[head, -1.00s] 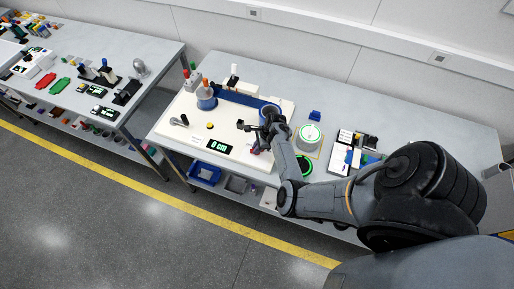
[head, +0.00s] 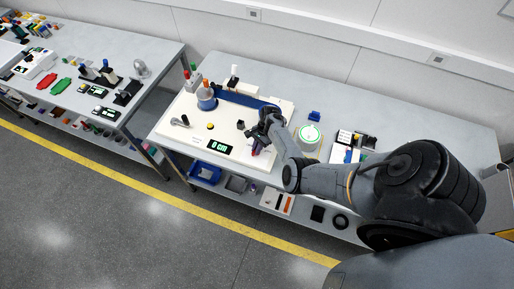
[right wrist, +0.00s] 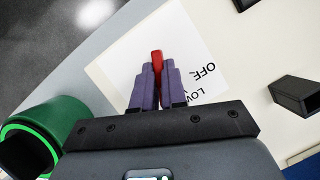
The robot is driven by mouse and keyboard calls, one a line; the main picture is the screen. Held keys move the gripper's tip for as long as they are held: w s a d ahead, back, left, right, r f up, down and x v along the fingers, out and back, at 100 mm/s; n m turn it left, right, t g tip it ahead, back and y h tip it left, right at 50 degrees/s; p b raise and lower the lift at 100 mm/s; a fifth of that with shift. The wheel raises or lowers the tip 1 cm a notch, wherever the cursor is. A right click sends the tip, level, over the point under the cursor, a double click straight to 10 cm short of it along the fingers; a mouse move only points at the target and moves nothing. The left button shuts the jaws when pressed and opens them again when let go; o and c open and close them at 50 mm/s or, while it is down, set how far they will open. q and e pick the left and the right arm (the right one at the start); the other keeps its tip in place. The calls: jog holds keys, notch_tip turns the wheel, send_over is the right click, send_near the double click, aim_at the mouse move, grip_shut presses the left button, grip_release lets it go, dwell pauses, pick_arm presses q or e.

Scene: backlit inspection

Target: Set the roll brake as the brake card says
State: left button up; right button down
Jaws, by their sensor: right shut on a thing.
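In the right wrist view, my right gripper (right wrist: 154,88) is shut on a red lever-like piece (right wrist: 156,58). Its purple fingers close on both sides of it. The red piece stands over a white label (right wrist: 190,40) printed with "OFF" and, partly covered, "LOW". Other words on the label are hidden by the gripper. In the head view, my right gripper (head: 256,150) is at the right part of the cream machine board (head: 190,112), beside a dark display (head: 219,146) with small green characters. My left gripper is not in view.
A green ring-shaped thing (right wrist: 55,130) is close to the gripper in the right wrist view. A black block (right wrist: 297,95) stands on the other side. Another bench stands at left.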

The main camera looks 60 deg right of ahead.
jog(key=shift+s+f+n, duration=0.1)
jog(key=shift+f+n, duration=0.15)
jog(key=shift+n, duration=0.25)
jog(key=c, duration=1.3)
grip_release()
jog(key=shift+o, duration=0.6)
jog(key=shift+r, duration=0.1)
jog(key=shift+r, duration=0.1)
jog(key=shift+d+r, duration=0.25)
jog(key=shift+r, duration=0.3)
jog(key=w+v, duration=0.1)
jog(key=v, duration=0.8)
jog(key=shift+s+r, duration=0.2)
jog(key=shift+s, duration=0.25)
